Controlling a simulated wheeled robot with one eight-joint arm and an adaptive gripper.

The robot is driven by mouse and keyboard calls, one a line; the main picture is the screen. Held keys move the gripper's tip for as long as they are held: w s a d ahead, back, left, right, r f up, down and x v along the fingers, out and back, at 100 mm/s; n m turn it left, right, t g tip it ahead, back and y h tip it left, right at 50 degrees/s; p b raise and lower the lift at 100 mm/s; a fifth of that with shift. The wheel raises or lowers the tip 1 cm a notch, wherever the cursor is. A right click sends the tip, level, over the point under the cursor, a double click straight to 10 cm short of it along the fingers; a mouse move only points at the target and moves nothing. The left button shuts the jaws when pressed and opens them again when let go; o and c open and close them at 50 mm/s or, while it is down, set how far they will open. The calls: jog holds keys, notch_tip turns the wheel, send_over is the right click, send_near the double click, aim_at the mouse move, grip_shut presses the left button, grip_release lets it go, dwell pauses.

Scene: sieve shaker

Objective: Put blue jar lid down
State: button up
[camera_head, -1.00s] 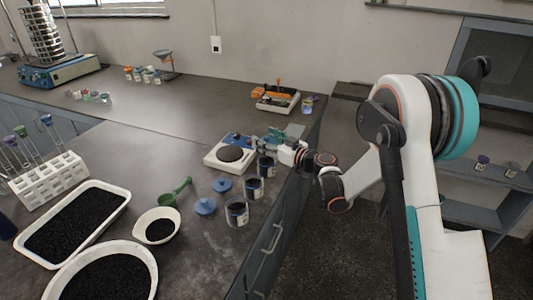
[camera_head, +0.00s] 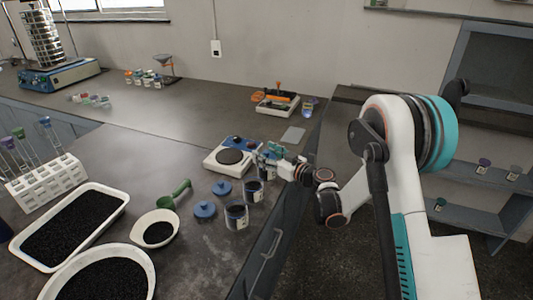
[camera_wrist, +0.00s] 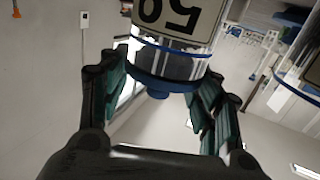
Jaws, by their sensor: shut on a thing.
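In the wrist view my gripper (camera_wrist: 165,95) has a finger on each side of a blue jar lid (camera_wrist: 160,84) and is shut on it. The lid's knob points toward my palm. A clear jar with an upside-down "50" label (camera_wrist: 180,18) is right at the lid; I cannot tell whether they touch. In the head view my gripper (camera_head: 268,152) is over the rearmost jar (camera_head: 267,171) and hides the held lid. Two other dark-filled jars (camera_head: 236,215) stand open in front, with two blue lids (camera_head: 205,209) on the bench beside them.
A white scale (camera_head: 218,167) with a dark round plate is just left of my gripper. A green scoop (camera_head: 174,195), a white bowl (camera_head: 140,226) and black-filled trays (camera_head: 122,199) are further left. The bench edge is close on the right.

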jog(key=o, duration=0.9)
